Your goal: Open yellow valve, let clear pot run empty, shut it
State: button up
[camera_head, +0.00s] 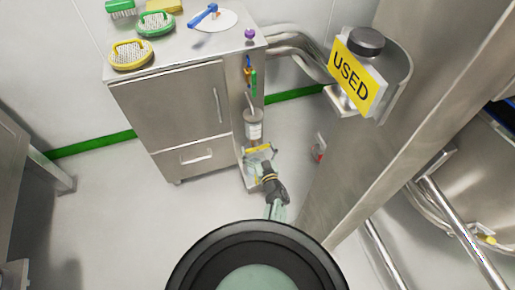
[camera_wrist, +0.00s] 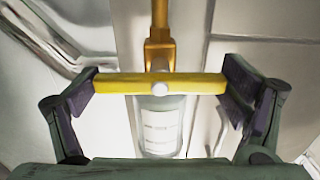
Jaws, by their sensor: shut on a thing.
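The yellow valve handle (camera_wrist: 196,84) lies crosswise between my gripper's fingers (camera_wrist: 160,86) in the wrist view, with a finger pad against each end. A brass valve body (camera_wrist: 159,55) joins it at the middle. In the head view the yellow handle (camera_head: 258,149) shows as a small bar at my gripper (camera_head: 259,155), low beside the steel cabinet. The clear pot (camera_head: 253,128), with a white label, is upright just above the handle in that view. It shows behind the handle in the wrist view (camera_wrist: 160,103). I cannot make out its liquid level.
The steel cabinet (camera_head: 178,112) stands left of my gripper, with brushes (camera_head: 131,54) on top. Blue, yellow and green items (camera_head: 250,75) hang on its side. A steel column with a yellow USED sign (camera_head: 357,76) stands close on the right. The floor (camera_head: 110,200) at left is clear.

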jog(key=shift+w+r, duration=0.1)
jog(key=o, duration=0.9)
jog(key=shift+c, duration=0.2)
jog(key=v, duration=1.2)
